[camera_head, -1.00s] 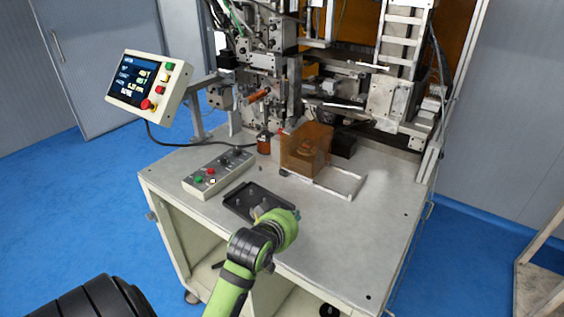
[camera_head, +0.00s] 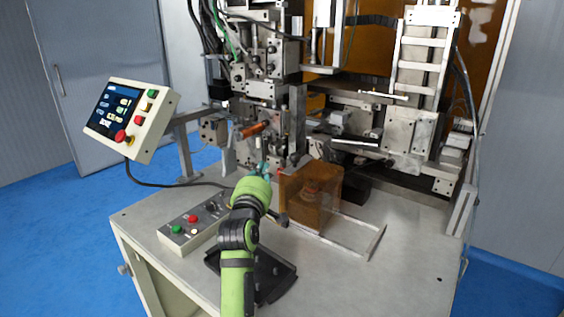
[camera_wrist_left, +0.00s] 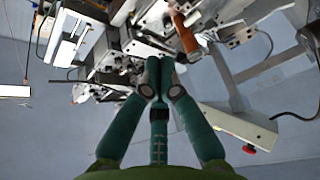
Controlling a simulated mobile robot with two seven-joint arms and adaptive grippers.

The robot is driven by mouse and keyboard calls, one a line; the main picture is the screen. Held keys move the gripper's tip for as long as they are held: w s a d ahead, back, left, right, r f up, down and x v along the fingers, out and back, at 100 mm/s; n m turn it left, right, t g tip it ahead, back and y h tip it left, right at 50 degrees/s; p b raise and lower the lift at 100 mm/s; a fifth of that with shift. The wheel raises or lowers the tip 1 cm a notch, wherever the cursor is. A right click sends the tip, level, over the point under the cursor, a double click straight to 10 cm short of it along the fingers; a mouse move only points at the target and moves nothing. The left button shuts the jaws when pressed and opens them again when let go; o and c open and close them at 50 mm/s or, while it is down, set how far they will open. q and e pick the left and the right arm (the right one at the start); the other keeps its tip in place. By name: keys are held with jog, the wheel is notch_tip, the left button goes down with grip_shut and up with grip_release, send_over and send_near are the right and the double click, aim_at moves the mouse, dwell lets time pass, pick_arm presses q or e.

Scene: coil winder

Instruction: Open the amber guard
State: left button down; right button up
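The amber guard (camera_head: 322,202) is a see-through orange-brown box standing on the machine table, with a rust-coloured part dimly visible inside. Its near and left faces are upright. My left gripper (camera_head: 262,168) is just left of the guard and above the table, pointing toward the machine. In the left wrist view its teal fingers (camera_wrist_left: 159,68) come together at the tips with nothing visible between them. The guard cannot be made out clearly in that view. A dark rod with a round end (camera_head: 279,219) shows between my wrist and the guard. My right gripper is not in view.
A button box (camera_head: 180,235) and a black tray (camera_head: 275,275) lie beside and below my left arm. A screen panel (camera_head: 130,118) is at the left. The winder's metal head (camera_head: 268,75) rises behind my gripper. The table's right front is clear.

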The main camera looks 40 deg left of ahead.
pick_arm(q)
jog(key=w+a+p, duration=0.1)
jog(key=w+p, duration=0.3)
jog(key=w, duration=0.4)
jog(key=shift+w+a+f, duration=0.2)
jog(key=shift+w, duration=0.05)
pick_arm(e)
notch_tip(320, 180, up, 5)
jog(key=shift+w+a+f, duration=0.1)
